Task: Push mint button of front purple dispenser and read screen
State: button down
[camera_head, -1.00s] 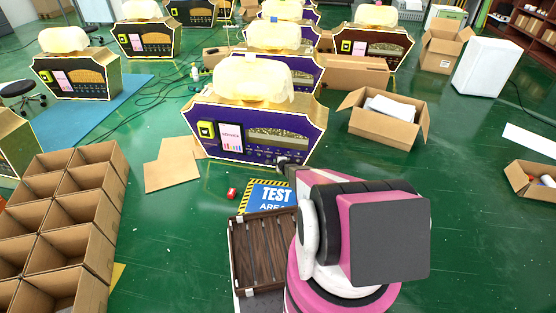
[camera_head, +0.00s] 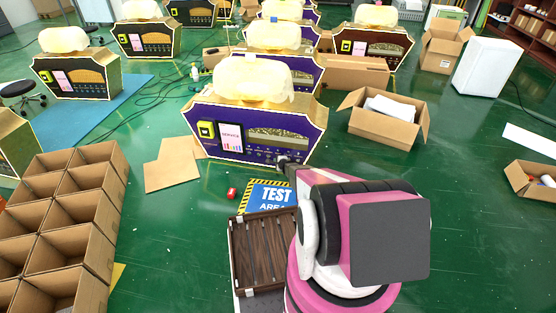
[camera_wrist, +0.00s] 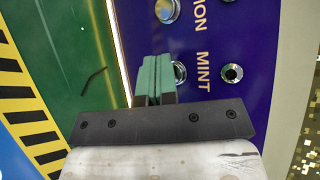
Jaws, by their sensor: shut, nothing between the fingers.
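The front purple dispenser (camera_head: 260,127) has a gold-trimmed front and a screen (camera_head: 230,138) on its left part. The screen shows coloured bars under a small heading that looks like "SERVICE". In the wrist view, the word MINT (camera_wrist: 204,72) stands on the purple panel. A round chrome button (camera_wrist: 180,72) sits beside it, partly hidden by my fingers. My gripper (camera_wrist: 155,78) is shut and empty, its green fingertips at this button. I cannot tell whether they touch or press it. In the head view, my gripper (camera_head: 285,164) is at the dispenser's lower right front, largely hidden by my arm.
A round metal fitting (camera_wrist: 232,73) lies right of MINT, and another chrome button (camera_wrist: 167,10) is above. An open cardboard box (camera_head: 385,125) stands right of the dispenser. A blue test-area sign (camera_head: 272,193) and a small red object (camera_head: 232,193) are on the green floor.

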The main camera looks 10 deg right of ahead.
jog(key=shift+w+d, duration=0.1)
jog(key=shift+w, duration=0.1)
jog(key=shift+s, duration=0.15)
dwell(0.4)
jog(key=shift+s+a, duration=0.35)
jog(key=shift+s, duration=0.3)
jog(key=s, duration=0.1)
jog(key=s+a, duration=0.1)
jog(key=s, duration=0.1)
jog(key=s+a, duration=0.1)
jog(key=shift+s, duration=0.25)
dwell(0.8)
